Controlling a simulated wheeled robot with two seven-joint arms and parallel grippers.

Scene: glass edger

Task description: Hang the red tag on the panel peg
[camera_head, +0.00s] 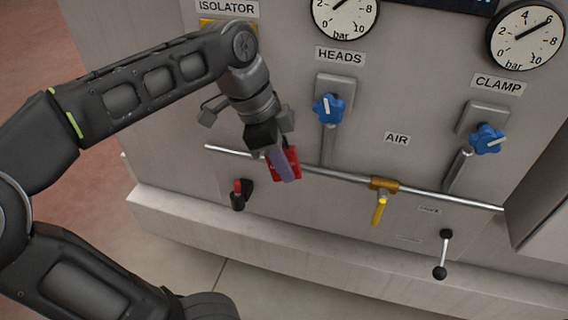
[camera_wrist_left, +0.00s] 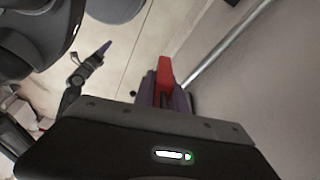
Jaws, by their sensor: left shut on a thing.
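My left gripper (camera_head: 281,163) is shut on the red tag (camera_head: 294,158), in front of the machine panel. The purple fingers cover part of the tag. In the left wrist view the red tag (camera_wrist_left: 164,74) shows between the purple fingers, beside a metal pipe. I cannot clearly make out the panel peg; my left arm and gripper hide part of the panel. In the left wrist view my right gripper (camera_wrist_left: 103,49) shows small with a purple fingertip, and its opening cannot be judged.
The pipe (camera_head: 338,175) runs across the panel just behind my left gripper, with a yellow-handled valve (camera_head: 380,207). A red-and-black knob (camera_head: 238,194) sits below left. Blue knobs (camera_head: 328,108) and a black-balled lever (camera_head: 443,255) stick out to the right. A ledge (camera_head: 270,245) runs below.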

